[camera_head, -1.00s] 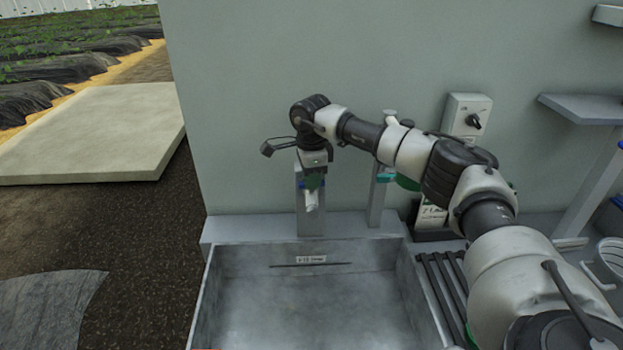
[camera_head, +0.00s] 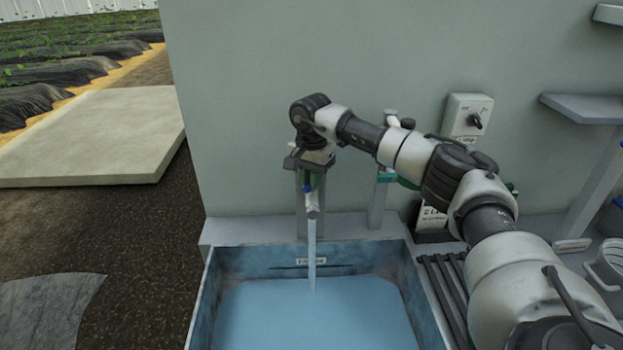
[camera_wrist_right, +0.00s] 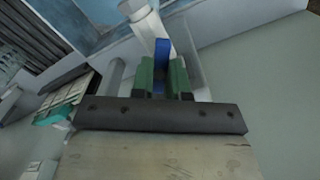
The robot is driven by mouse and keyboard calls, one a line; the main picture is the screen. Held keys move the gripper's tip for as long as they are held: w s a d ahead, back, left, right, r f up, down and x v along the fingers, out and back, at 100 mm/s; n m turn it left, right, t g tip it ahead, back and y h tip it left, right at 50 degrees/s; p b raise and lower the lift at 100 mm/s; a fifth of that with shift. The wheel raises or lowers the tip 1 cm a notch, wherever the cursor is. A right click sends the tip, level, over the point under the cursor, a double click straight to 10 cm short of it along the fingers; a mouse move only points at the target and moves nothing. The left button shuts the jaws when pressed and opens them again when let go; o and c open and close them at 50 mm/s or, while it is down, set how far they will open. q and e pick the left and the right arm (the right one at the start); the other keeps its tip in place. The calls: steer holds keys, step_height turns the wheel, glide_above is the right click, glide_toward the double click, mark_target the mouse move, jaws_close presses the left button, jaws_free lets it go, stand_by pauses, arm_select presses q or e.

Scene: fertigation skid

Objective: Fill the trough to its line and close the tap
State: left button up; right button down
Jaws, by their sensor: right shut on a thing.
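The grey metal trough (camera_head: 430,310) holds blue water (camera_head: 310,320), whose surface lies a little below the dark line (camera_head: 336,264) on its back wall. A stream of water (camera_head: 312,245) falls from the spout of the tap (camera_head: 312,204) into the trough. My right gripper (camera_head: 310,180) reaches the tap from above. In the right wrist view its green fingers (camera_wrist_right: 161,78) are shut on the blue tap handle (camera_wrist_right: 162,52), beside the pale spout (camera_wrist_right: 145,20). The fingertips are partly hidden in the head view. My left gripper is not in view.
A second post (camera_head: 379,205) with a teal part stands right of the tap. A control box with a black knob (camera_head: 474,121) is on the wall. A dark slatted rack (camera_head: 441,285) lies right of the trough. My right arm spans the space above it.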

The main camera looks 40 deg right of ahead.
steer(key=shift+r+n, duration=0.1)
steer(key=shift+n, duration=0.5)
steer(key=c, duration=1.1)
jaws_free()
step_height(320, 180, up, 11)
steer(key=shift+f+b, duration=0.1)
steer(key=shift+b, duration=1.05)
